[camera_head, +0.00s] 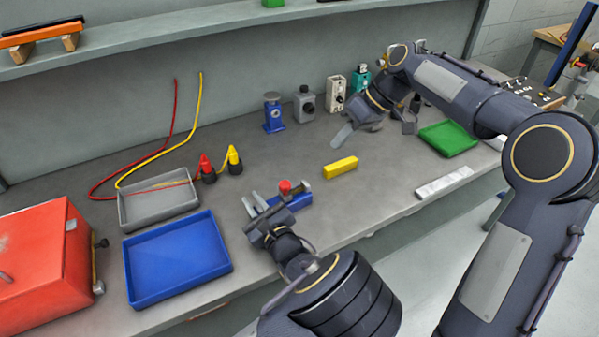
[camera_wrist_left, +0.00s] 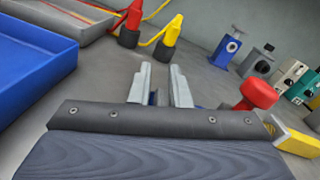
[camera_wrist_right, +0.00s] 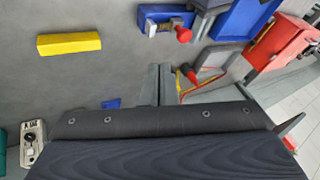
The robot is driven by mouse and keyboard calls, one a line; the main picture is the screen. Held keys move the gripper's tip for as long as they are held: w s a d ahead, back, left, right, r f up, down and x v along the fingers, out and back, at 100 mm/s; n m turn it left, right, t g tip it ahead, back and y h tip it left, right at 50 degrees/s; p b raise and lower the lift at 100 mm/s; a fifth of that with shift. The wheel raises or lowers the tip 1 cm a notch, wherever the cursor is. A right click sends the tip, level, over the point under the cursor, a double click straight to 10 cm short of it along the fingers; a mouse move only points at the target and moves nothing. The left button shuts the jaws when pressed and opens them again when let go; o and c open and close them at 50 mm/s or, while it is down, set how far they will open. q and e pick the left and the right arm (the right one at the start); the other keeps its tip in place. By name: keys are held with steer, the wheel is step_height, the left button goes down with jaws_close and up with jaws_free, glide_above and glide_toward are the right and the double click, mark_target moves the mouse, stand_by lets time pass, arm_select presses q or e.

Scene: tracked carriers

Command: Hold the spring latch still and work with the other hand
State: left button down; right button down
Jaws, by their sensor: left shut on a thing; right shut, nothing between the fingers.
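The spring latch appears to be the blue base (camera_head: 292,201) with a red knob (camera_head: 285,186) and a grey metal part, on the bench front. The red knob (camera_wrist_left: 260,92) shows right of the fingers in the left wrist view. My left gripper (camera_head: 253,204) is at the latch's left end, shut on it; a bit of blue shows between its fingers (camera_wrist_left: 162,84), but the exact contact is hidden. My right gripper (camera_head: 344,135) is shut and empty above the back of the bench, apart from the latch. The latch base (camera_wrist_right: 150,12) is at the top of the right wrist view.
A yellow block (camera_head: 341,167) lies between the grippers. A blue tray (camera_head: 128,276), a grey tray (camera_head: 122,211) and a red box (camera_head: 88,262) are at left. Small devices, including a blue one (camera_head: 273,115), line the back wall. A green tray (camera_head: 449,138) is at right.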

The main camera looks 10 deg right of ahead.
mark_target(285, 191)
steer(key=shift+w+a+f+y, duration=0.15)
steer(key=shift+w+f, duration=0.15)
steer(key=shift+w, duration=0.2)
steer(key=shift+w+a+f+y, duration=0.15)
steer(key=shift+w+f, duration=0.1)
steer(key=shift+w, duration=0.25)
steer(key=shift+f, duration=0.1)
steer(key=shift+n, duration=0.3)
steer(key=x, duration=0.3)
steer(key=s+a+x, duration=0.1)
steer(key=x, duration=0.7)
steer(key=shift+s+a+r, duration=0.25)
steer(key=shift+s+r, duration=0.05)
steer(key=shift+s, duration=0.1)
steer(key=shift+s+a+f, duration=0.1)
steer(key=shift+s+a, duration=0.25)
steer(key=shift+a, duration=0.15)
steer(key=shift+a, duration=0.1)
